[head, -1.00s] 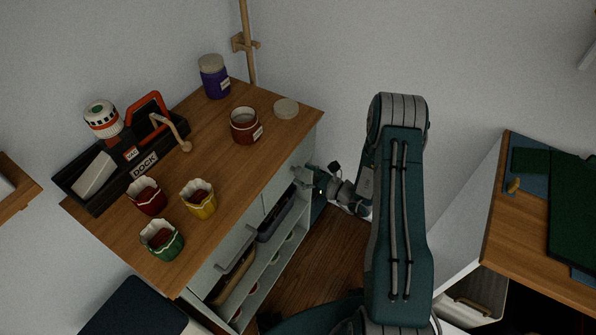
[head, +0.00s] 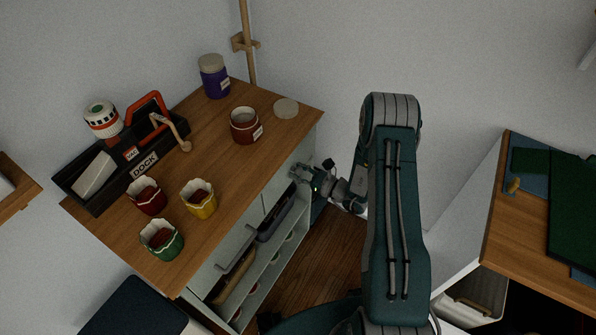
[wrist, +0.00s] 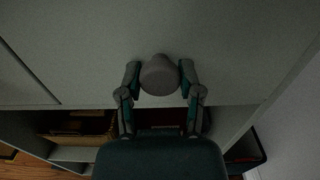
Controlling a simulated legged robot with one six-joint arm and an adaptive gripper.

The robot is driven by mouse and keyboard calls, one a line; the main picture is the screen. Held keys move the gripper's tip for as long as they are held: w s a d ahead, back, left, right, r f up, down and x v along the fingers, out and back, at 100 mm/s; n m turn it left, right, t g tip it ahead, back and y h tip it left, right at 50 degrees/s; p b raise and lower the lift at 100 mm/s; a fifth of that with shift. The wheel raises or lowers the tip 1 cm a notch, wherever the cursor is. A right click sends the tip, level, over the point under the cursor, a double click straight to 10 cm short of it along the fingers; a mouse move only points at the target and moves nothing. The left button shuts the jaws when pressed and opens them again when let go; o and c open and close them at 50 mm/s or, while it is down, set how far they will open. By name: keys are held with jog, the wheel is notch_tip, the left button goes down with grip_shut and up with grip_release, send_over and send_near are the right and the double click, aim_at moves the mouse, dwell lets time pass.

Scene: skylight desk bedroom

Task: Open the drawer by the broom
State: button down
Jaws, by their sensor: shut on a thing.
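The drawer front (wrist: 225,60) is a flat pale grey-green panel that fills the upper wrist view. Its round grey knob (wrist: 160,76) sits between the two fingers of my gripper (wrist: 160,78), which is shut on it. In the head view my gripper (head: 301,172) is at the far right end of the dresser (head: 255,217), against its front. The broom's pale wooden pole (head: 248,45) stands upright in a wall holder behind that end. I see no clear gap around the drawer front.
The dresser top holds a black dock caddy (head: 110,165), several ruffled cups (head: 199,198), a brown jar (head: 244,126) and a purple jar (head: 214,77). Open shelves with bins (head: 276,220) lie below the drawers. A wooden-topped desk (head: 497,238) stands at the right, with floor between.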

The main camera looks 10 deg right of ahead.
jog(key=v, duration=2.6)
jog(key=shift+d+r, duration=0.15)
jog(key=shift+d, duration=0.05)
jog(key=shift+c, duration=1.2)
grip_release()
jog(key=shift+r, duration=0.1)
notch_tip(320, 180, up, 10)
